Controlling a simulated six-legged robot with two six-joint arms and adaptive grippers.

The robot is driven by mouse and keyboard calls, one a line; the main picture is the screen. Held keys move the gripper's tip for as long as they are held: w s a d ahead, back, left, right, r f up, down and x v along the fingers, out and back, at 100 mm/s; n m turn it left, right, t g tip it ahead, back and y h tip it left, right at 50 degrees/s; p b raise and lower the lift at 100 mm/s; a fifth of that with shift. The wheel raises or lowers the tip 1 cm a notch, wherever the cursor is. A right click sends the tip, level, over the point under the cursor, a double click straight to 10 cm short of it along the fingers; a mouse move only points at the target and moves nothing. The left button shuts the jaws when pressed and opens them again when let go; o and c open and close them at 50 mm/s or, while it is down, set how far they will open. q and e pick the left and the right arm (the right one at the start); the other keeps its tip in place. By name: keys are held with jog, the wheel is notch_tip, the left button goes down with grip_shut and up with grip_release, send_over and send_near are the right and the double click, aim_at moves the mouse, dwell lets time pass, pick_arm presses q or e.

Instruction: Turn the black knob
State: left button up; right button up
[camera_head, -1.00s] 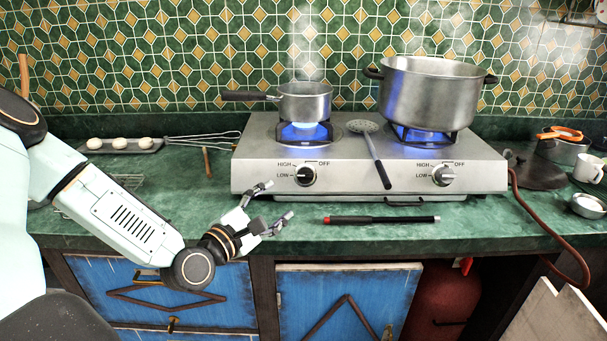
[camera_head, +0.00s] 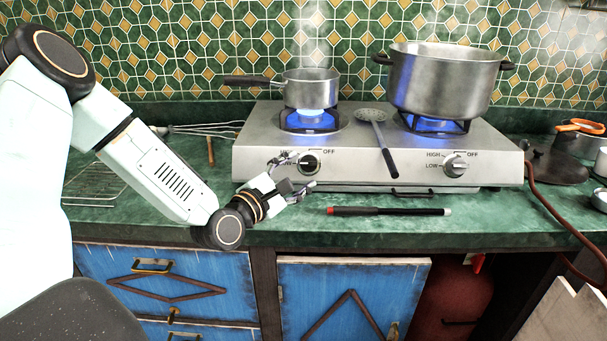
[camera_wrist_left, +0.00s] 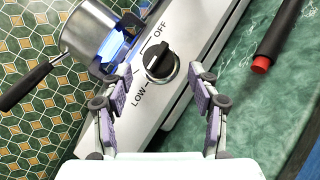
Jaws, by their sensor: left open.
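The black knob (camera_head: 308,163) is on the left of the hotplate's front panel, between the HIGH/LOW and OFF labels. It also shows in the left wrist view (camera_wrist_left: 161,66), ahead of and between my fingers. My left gripper (camera_head: 300,172) is open and empty, close in front of the knob; its fingers (camera_wrist_left: 181,90) appear on either side of the knob, and I cannot tell whether they touch it. Blue flame burns under the small saucepan (camera_head: 311,88) on the left burner of the gas hotplate (camera_head: 390,173). My right gripper is not in view.
A skimmer (camera_head: 384,150) lies across the hotplate between the burners. A black and red lighter-like stick (camera_head: 388,211) lies on the green counter in front.

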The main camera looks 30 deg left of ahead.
pick_arm(q)
jog(key=shift+w+a, duration=0.1)
jog(key=shift+w, duration=0.55)
jog(key=shift+w+d+r+b, duration=0.15)
jog(key=shift+w+d+b, duration=0.1)
jog(key=shift+w+b, duration=0.1)
jog(key=shift+w, duration=0.2)
jog(key=shift+s+a, duration=0.1)
jog(key=shift+a, duration=0.1)
jog(key=shift+c, duration=0.4)
jog(key=shift+d, duration=0.2)
jog(key=c, duration=0.4)
jog(key=shift+a, duration=0.1)
jog(key=c, duration=0.7)
